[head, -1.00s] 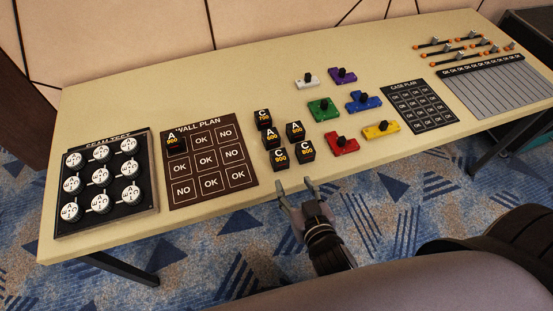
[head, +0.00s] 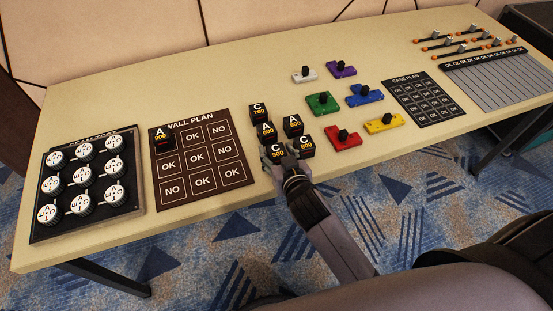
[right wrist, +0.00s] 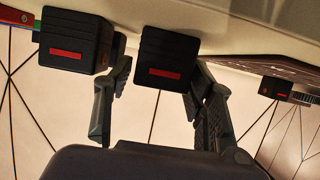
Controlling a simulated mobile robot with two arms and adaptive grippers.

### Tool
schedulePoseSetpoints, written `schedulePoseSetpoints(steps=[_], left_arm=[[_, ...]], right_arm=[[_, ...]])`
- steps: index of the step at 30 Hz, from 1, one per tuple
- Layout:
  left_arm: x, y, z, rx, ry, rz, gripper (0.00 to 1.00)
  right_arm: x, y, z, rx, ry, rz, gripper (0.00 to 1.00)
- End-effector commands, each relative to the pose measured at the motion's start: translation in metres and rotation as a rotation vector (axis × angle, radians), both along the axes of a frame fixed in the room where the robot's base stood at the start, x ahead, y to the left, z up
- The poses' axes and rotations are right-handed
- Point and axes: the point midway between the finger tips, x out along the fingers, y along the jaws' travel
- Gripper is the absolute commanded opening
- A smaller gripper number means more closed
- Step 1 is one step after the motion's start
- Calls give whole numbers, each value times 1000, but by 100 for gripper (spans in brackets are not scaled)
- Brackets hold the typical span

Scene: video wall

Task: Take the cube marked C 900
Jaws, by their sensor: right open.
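The black cube marked C 900 (head: 276,149) stands at the front left of a cluster of cubes on the table. My right gripper (head: 279,156) is open at its front side, with its fingers around its lower sides. In the right wrist view the C 900 cube (right wrist: 168,58) lies ahead between the open fingers (right wrist: 156,85), a little nearer the right one. The cube marked C 800 (head: 306,147) stands close on its right; it also shows in the right wrist view (right wrist: 72,40), beside the left finger. My left gripper is not in view.
Behind are a C 700 cube (head: 258,111) and two A cubes (head: 265,132), (head: 293,125). An A 900 cube (head: 164,144) sits on the wall plan board (head: 202,199) to the left. Coloured blocks, including a red one (head: 342,142), lie to the right.

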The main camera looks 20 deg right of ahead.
Motion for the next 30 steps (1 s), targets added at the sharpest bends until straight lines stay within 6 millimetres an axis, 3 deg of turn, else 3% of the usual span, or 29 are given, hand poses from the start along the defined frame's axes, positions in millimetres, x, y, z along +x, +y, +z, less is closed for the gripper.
schedulePoseSetpoints(steps=[10,28,30], left_arm=[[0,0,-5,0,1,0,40],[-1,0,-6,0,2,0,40],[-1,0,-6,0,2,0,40]], right_arm=[[9,0,-3,0,1,0,50],[9,0,-3,0,1,0,11],[9,0,-3,0,0,0,10]])
